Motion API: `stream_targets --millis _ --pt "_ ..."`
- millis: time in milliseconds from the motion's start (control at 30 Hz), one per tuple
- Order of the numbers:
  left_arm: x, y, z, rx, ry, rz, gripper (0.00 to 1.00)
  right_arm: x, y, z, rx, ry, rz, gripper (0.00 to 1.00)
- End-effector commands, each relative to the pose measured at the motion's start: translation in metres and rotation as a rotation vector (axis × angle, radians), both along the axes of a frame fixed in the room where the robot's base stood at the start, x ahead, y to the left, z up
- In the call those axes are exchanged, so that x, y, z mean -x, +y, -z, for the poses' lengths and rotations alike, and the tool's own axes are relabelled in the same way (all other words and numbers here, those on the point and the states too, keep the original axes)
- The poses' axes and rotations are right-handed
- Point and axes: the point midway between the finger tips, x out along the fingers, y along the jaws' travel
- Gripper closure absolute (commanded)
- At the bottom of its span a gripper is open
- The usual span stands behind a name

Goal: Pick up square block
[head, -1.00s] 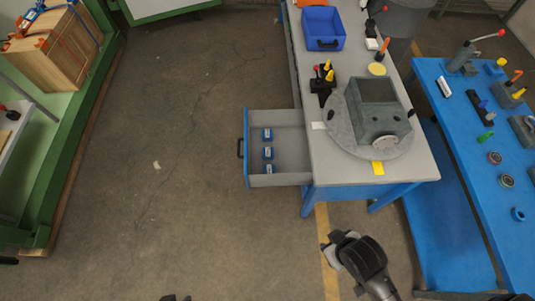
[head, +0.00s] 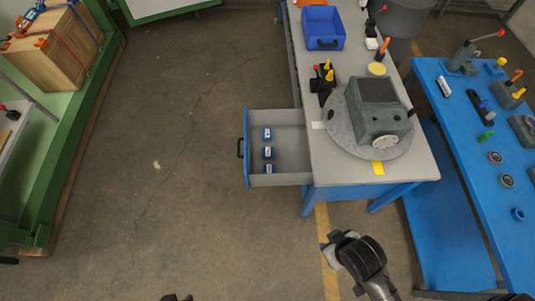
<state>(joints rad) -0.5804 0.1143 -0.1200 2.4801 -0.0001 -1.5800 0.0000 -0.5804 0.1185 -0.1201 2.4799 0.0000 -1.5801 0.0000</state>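Three small blue-and-white blocks stand in a row in the open drawer: a far one (head: 267,134), a middle one (head: 268,153) and a near one (head: 269,169). They are too small to tell which is the square block. My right gripper (head: 327,256) is at the bottom, over the floor, below and right of the drawer and apart from everything. Its fingers are partly hidden, so I cannot tell if it is open. Only a dark tip at the bottom edge, left of centre, may belong to my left arm; its gripper fingers do not show.
The drawer (head: 292,180) sticks out left from a grey-topped workbench (head: 410,168). On the bench are a grey housing (head: 382,124) on a round plate (head: 343,137) and a blue bin (head: 322,22). A blue table (head: 463,133) with tools stands right. The floor left is clear.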

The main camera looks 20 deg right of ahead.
Motion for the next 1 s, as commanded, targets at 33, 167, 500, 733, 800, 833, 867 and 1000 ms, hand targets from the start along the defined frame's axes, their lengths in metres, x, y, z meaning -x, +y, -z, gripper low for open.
stream_targets --millis 33,167,500,733,800,833,867,1000 --pt "0.0 0.0005 0.0 -0.002 0.0 0.002 0.54 0.0 -0.0007 0.0 0.002 0.0 -0.001 0.57" --pt "0.0001 0.0019 0.0001 -0.007 0.0 0.004 0.54 0.0 -0.0019 0.0 0.007 0.0 -0.004 0.57" --pt "0.0 0.0034 0.0002 -0.012 -0.001 0.008 0.27 -0.0001 -0.0018 0.0 0.007 -0.001 -0.004 0.57" --pt "0.0 0.0023 0.0001 -0.008 0.0 0.006 0.05 -0.0002 -0.0004 0.0 0.001 0.0 -0.001 0.57" --pt "-0.0001 0.0016 0.0 -0.005 0.0 0.004 0.0 -0.0003 0.0001 -0.0001 0.0 -0.001 0.0 0.57" --pt "-0.0001 0.0012 0.0 -0.004 -0.001 0.003 0.0 -0.0002 0.0003 -0.0001 -0.001 -0.001 0.001 0.57" --pt "-0.0001 0.0009 0.0 -0.003 0.0 0.002 0.0 -0.0002 0.0005 -0.0001 -0.002 -0.001 0.002 0.57" --pt "-0.0002 -0.0006 -0.0001 0.002 -0.001 -0.002 0.0 -0.0003 0.0012 -0.0002 -0.004 0.0 0.003 0.57"
